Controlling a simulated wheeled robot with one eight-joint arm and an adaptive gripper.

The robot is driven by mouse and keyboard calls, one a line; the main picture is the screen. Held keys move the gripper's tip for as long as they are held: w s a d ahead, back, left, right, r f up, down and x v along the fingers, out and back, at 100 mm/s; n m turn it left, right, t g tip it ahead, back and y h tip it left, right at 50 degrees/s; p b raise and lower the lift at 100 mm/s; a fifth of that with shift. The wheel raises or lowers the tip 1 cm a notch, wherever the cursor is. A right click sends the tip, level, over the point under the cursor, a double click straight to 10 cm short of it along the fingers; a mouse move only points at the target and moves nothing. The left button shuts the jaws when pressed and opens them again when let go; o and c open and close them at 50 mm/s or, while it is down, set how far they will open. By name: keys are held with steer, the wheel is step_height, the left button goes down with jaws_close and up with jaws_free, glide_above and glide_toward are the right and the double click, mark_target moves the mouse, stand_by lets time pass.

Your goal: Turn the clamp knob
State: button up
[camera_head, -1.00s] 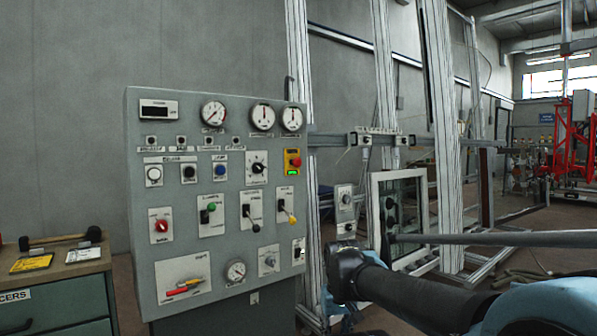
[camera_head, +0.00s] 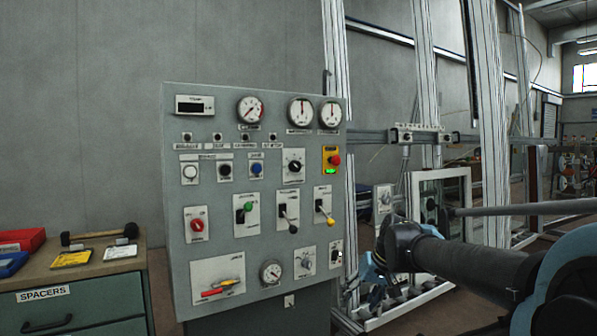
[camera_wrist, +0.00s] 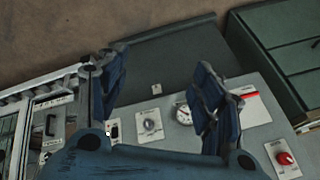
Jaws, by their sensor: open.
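The grey control panel (camera_head: 225,130) stands mid-picture in the head view with several knobs. The small labels are too blurred to tell which is the clamp knob. A grey knob (camera_head: 305,262) is low on the right, a black knob (camera_head: 293,166) is higher up, and a red knob (camera_head: 197,225) is at the left. In the wrist view, my gripper (camera_wrist: 163,68) is open and empty, its blue fingers spread in front of the panel. The grey knob (camera_wrist: 151,125) and a round gauge (camera_wrist: 183,113) show between the fingers, apart from them. The red knob (camera_wrist: 284,158) is at the lower right.
A workbench (camera_head: 85,292) with a drawer marked SPACERS stands left of the panel, with a hammer and small trays on top. Metal uprights (camera_head: 427,90) and a white-framed pane (camera_head: 463,187) stand to the right, behind my arm.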

mark_target(297, 166)
steer(key=w+a+r+m+t+y, duration=0.1)
steer(key=w+a+r+t+y, duration=0.15)
steer(key=w+r, duration=0.8)
steer(key=w+a+r+m+t+y, duration=0.2)
steer(key=w+a+r+t, duration=0.15)
steer(key=w+r, duration=0.7)
steer(key=w+a+r+m+t+y, duration=0.1)
steer(key=w+a+r+t+y, duration=0.25)
steer(key=w+r, duration=0.7)
steer(key=shift+t+h, duration=0.3)
steer(key=shift+t, duration=0.05)
steer(key=x, duration=1.6)
steer(key=shift+w+a+r, duration=0.1)
steer(key=shift+w+r, duration=0.25)
steer(key=c, duration=1.1)
steer(key=shift+o, duration=0.2)
